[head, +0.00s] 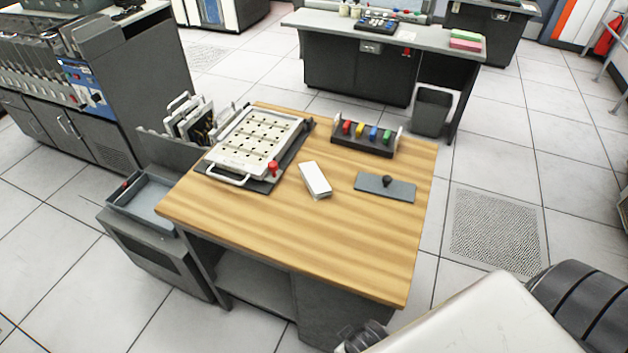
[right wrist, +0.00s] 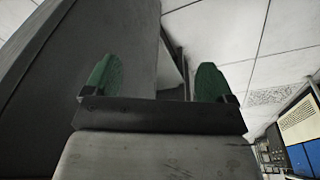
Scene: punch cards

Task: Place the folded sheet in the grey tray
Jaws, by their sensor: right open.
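The folded sheet (head: 315,180), a small white oblong, lies flat on the wooden table, right of the board with a white frame. A shallow grey tray (head: 166,216) with raised walls sits at the table's left side, on a low grey cabinet; a small red item shows at its left edge. My right gripper (right wrist: 158,80) is open and empty in the right wrist view, its two green pads apart, near a dark grey panel. In the head view my right arm comes in at the lower right, away from the sheet. My left gripper is not in view.
The wooden table (head: 300,235) has clear room at its front. On it are a framed board (head: 258,140) with a red knob, a rack of coloured pieces (head: 365,137) and a grey plate with a black knob (head: 385,187). A bin (head: 431,112) stands behind.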

